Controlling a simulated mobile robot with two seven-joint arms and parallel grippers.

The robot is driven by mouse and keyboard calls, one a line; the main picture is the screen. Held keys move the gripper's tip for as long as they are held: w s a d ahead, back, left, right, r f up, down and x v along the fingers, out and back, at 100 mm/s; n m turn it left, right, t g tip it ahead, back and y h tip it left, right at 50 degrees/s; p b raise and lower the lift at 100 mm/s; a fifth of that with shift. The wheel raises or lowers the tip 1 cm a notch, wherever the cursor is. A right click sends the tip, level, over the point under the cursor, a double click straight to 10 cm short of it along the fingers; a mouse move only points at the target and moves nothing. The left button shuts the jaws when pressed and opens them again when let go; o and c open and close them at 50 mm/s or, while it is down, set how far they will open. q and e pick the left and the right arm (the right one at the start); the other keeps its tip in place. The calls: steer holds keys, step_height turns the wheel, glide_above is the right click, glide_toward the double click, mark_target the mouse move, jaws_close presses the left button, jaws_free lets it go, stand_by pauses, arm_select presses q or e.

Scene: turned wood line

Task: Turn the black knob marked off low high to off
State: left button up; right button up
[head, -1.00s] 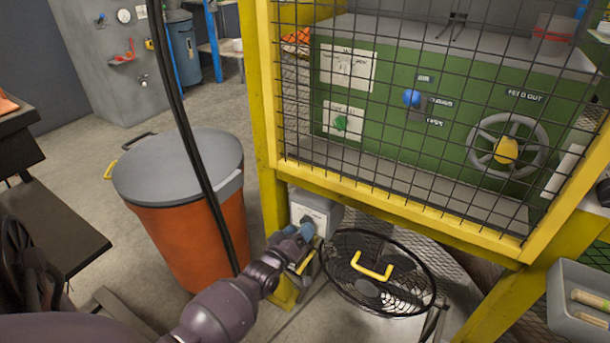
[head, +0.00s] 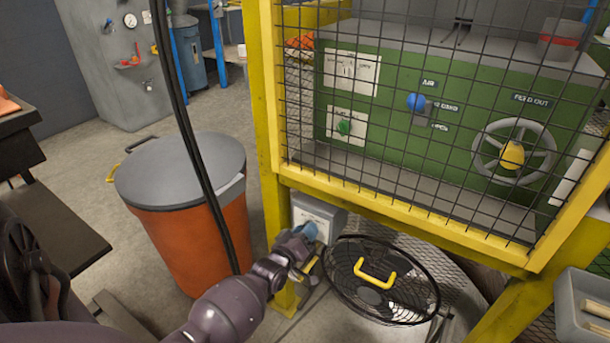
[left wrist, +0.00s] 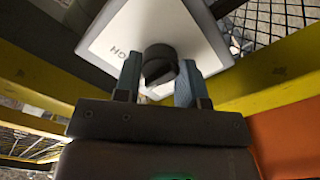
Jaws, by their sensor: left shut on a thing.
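The black knob (left wrist: 159,68) sits on the white face of a grey box (left wrist: 112,32) in the left wrist view. Part of its marking, letters ending in "GH", shows beside it; the other words are hidden. My left gripper (left wrist: 158,82) has one finger on each side of the knob and is shut on it. In the head view the grey box (head: 318,213) is fixed low by the yellow post, and my left gripper (head: 305,238) is at its face, hiding the knob. My right gripper is not in view.
A round black fan guard with a yellow handle (head: 375,273) stands just right of the box. An orange bin with a grey lid (head: 180,172) is to the left. A yellow-framed mesh guard (head: 400,205) rises above, before a green machine (head: 410,150).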

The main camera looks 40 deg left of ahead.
arm_select(q)
steer(key=shift+n, duration=0.3)
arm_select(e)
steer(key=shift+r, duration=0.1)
arm_select(q)
steer(key=shift+n, duration=0.5)
steer(key=n+p, duration=0.1)
steer(key=n, duration=0.3)
steer(key=shift+f+n, duration=0.1)
steer(key=shift+n, duration=1.6)
steer(key=o, duration=0.9)
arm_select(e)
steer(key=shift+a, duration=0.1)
arm_select(q)
steer(key=shift+s, duration=0.1)
